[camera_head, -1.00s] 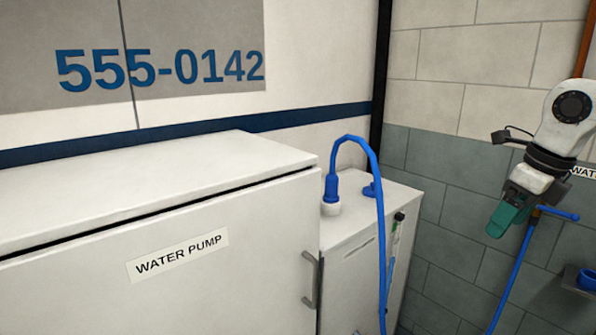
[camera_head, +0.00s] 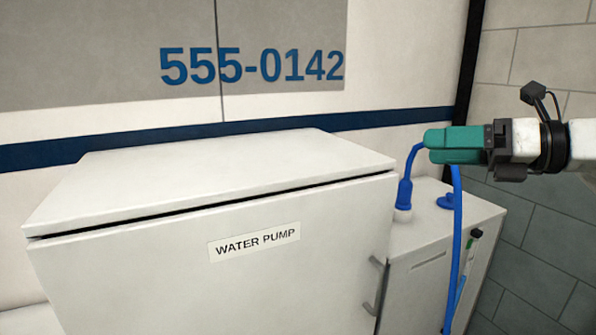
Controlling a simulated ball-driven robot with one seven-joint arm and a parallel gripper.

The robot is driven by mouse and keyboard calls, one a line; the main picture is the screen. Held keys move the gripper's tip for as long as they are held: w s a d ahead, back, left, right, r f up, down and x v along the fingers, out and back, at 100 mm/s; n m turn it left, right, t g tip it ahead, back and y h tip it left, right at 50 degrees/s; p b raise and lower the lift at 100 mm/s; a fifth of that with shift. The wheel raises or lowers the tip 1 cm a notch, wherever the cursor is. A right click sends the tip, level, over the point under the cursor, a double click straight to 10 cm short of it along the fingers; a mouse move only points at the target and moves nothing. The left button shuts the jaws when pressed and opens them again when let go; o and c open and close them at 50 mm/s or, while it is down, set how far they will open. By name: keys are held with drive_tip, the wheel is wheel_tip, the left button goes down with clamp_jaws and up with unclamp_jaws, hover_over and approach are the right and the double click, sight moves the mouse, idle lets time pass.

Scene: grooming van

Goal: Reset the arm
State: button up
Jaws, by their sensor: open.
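My gripper (camera_head: 432,146) has teal fingers and sits in the right half of the view. It is level, with its fingers pointing left, and it is open with nothing seen between the fingers. The fingers cover the top of the bend of a blue hose (camera_head: 457,225). I cannot tell whether they touch it. My white and black arm comes in from the right edge.
A white cabinet labelled WATER PUMP (camera_head: 215,262) fills the lower left and middle. A smaller white unit (camera_head: 425,275) stands to its right, with the hose's blue fitting (camera_head: 404,195) on top. A grey tiled wall (camera_head: 535,225) is at the right.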

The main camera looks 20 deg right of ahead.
wheel_tip(320, 180, up, 10)
drive_tip(key=a+m+t+y, duration=0.2)
drive_tip(key=m+t+y, duration=0.25)
drive_tip(key=t, duration=0.35)
drive_tip(key=w+d+f+m+h, duration=0.1)
drive_tip(key=d+f+m+h, duration=0.3)
drive_tip(key=m+h, duration=0.5)
drive_tip(key=w+d+f+m+t+h, duration=0.1)
drive_tip(key=d+f+m+h, duration=0.1)
drive_tip(key=f+m+h, duration=0.55)
drive_tip(key=w+d+f+m+h, duration=0.1)
drive_tip(key=d+f+m+h, duration=0.15)
drive_tip(key=m+h, duration=0.85)
drive_tip(key=s+a+f+m+g+y, duration=0.25)
drive_tip(key=f+m+g, duration=0.2)
drive_tip(key=f, duration=0.95)
drive_tip(key=s+a+f+m+g+y, duration=0.1)
drive_tip(key=a+f+m+g+y, duration=0.25)
drive_tip(key=f, duration=1.05)
drive_tip(key=s+a+f+n+g+y, duration=0.1)
drive_tip(key=s+a+f+g+y, duration=0.2)
drive_tip(key=s+f, duration=0.8)
drive_tip(key=s+a+f+g+y, duration=0.3)
drive_tip(key=s+a+f+g, duration=0.4)
drive_tip(key=s, duration=0.8)
wheel_tip(320, 180, down, 5)
drive_tip(key=g, duration=0.2)
drive_tip(key=shift+s+r+n+g+y, duration=0.2)
drive_tip(key=shift+s+n+g+y, duration=0.1)
drive_tip(key=shift+n, duration=0.1)
